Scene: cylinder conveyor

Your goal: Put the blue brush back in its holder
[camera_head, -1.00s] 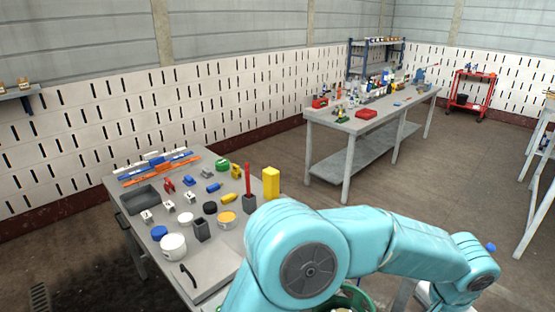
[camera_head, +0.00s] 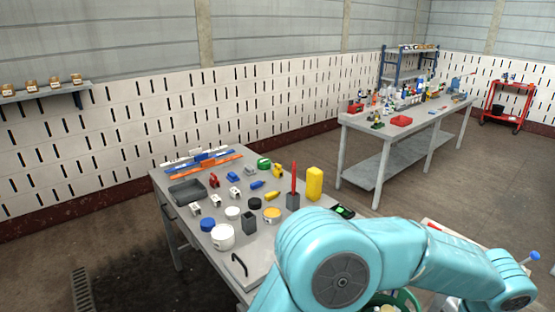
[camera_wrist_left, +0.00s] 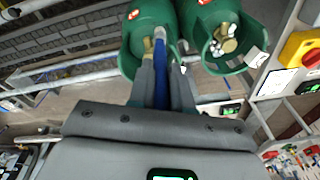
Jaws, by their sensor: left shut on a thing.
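The blue brush shows in the left wrist view (camera_wrist_left: 162,85) as a blue handle between the grey fingers of my left gripper (camera_wrist_left: 162,62), which is shut on it. In the head view a small blue tip (camera_head: 535,256) sticks up past the far end of my teal arm. The gripper itself is hidden there. An empty dark square holder (camera_head: 249,224) stands upright near the front of the near workbench. A similar dark holder (camera_head: 293,202) beside it holds an upright red brush (camera_head: 294,178). My left gripper is well to the right of both holders. My right gripper is not seen.
The near workbench (camera_head: 262,250) carries white, blue, black and orange-yellow round containers, a yellow block (camera_head: 314,184) and a grey tray (camera_head: 187,192). A second bench (camera_head: 372,128) stands behind. Green cylinders (camera_wrist_left: 150,30) lie close beyond the gripper in the wrist view.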

